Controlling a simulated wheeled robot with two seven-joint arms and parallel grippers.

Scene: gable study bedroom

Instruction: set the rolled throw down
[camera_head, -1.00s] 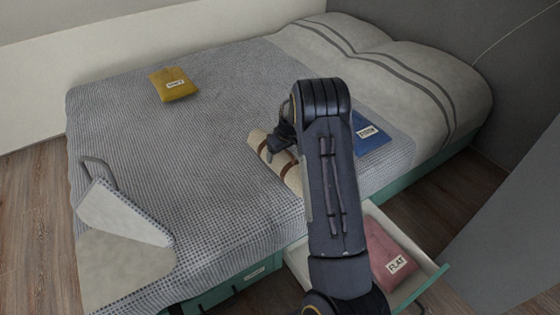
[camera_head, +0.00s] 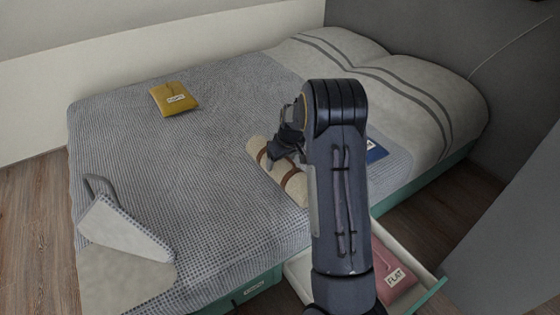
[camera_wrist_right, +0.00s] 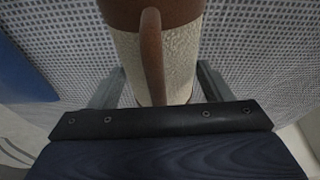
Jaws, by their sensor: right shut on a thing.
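The rolled throw (camera_head: 292,187) is a cream roll with brown straps, over the grey woven bedspread in the head view. My right gripper (camera_head: 280,150) is shut on it near its upper part, and my right arm hides some of its right side. In the right wrist view the throw (camera_wrist_right: 180,55) sits between the two fingers (camera_wrist_right: 155,90), with a brown strap running along it. The bedspread shows close behind it; I cannot tell whether the throw touches the bed. My left gripper is not in view.
A yellow labelled packet (camera_head: 173,98) and a blue one (camera_head: 376,150) lie on the bed (camera_head: 210,150). An open drawer (camera_head: 432,292) at the bed's near side holds a pink packet labelled FLAT (camera_head: 395,268). The cover is folded back at the left corner (camera_head: 125,235).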

